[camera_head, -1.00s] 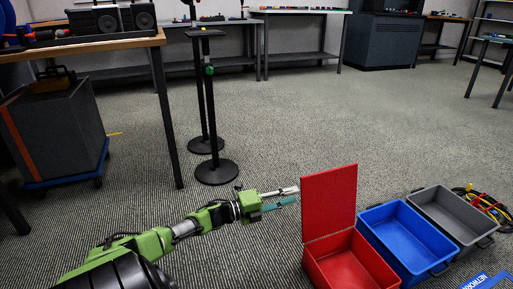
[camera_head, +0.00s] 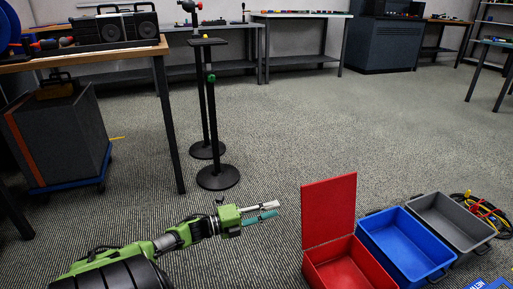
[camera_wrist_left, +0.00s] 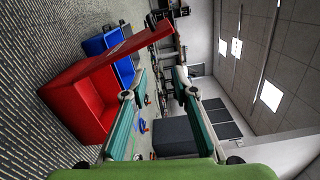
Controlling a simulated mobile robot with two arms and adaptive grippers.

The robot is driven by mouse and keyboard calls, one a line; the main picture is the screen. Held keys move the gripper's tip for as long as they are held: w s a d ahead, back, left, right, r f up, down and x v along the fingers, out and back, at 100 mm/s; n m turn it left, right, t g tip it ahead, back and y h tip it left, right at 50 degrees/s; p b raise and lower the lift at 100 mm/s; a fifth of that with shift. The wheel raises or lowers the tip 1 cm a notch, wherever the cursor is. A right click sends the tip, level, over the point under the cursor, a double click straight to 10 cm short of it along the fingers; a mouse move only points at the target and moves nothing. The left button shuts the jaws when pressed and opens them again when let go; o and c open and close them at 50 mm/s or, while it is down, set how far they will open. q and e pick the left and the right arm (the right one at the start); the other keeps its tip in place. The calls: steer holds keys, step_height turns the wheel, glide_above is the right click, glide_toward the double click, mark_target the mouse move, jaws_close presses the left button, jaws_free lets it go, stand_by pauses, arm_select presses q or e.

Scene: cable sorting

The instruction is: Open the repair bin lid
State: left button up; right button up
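The red bin (camera_head: 345,266) stands on the carpet at the bottom right of the head view. My right gripper is in neither view.
A blue bin (camera_head: 446,266) and a grey bin (camera_head: 487,238) stand to the right of the red one. Coiled cables (camera_head: 487,207) lie beyond them. A black stand (camera_head: 217,178) and a wooden table (camera_head: 90,57) are at the left. The carpet between is clear.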

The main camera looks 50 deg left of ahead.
arm_select(q)
steer(key=shift+p+v, duration=0.75)
steer(key=shift+v, duration=1.55)
